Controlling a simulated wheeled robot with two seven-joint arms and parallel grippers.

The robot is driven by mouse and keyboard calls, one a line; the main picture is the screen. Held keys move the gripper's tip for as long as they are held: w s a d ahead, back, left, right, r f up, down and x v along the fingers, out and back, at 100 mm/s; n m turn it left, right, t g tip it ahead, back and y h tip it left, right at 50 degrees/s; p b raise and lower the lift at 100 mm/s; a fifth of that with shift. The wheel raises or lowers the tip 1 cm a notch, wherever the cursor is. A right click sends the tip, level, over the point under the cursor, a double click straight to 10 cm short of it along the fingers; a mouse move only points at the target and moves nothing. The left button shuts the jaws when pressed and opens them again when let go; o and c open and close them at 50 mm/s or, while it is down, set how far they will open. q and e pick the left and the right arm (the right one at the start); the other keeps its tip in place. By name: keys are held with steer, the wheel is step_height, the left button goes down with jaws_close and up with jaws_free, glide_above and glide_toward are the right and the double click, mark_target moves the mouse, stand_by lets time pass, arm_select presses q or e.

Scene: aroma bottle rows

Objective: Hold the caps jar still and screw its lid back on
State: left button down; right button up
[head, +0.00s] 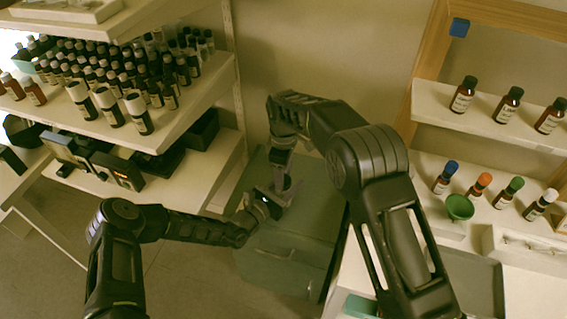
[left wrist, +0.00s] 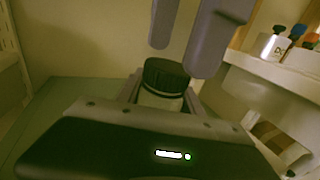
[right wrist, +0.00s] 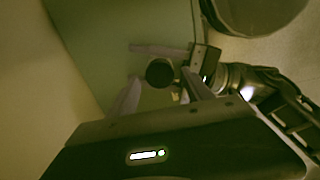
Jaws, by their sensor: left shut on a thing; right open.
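The caps jar (left wrist: 158,100) is a pale jar with a dark ribbed lid (left wrist: 166,74) resting on its top in the left wrist view. My left gripper (head: 268,200) is shut around the jar's body, below the lid. My right gripper (head: 284,184) is open, its two fingers hanging above and around the lid's sides. In the right wrist view the round dark lid (right wrist: 159,72) shows from above between the open fingers, apart from them. Whether the lid is threaded tight cannot be told. In the head view the jar is mostly hidden by the grippers.
A grey-green cabinet (head: 290,250) lies beneath both grippers. A shelf (head: 150,138) crowded with dark bottles stands at left. At right, shelves hold brown bottles (head: 463,95), bottles with coloured caps and a green funnel (head: 459,207).

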steer(key=shift+f, duration=1.15)
steer(key=shift+c, duration=0.6)
jaws_close()
steer(key=m, duration=1.1)
steer(key=shift+m, duration=0.4)
steer(key=shift+o, duration=0.9)
jaws_free()
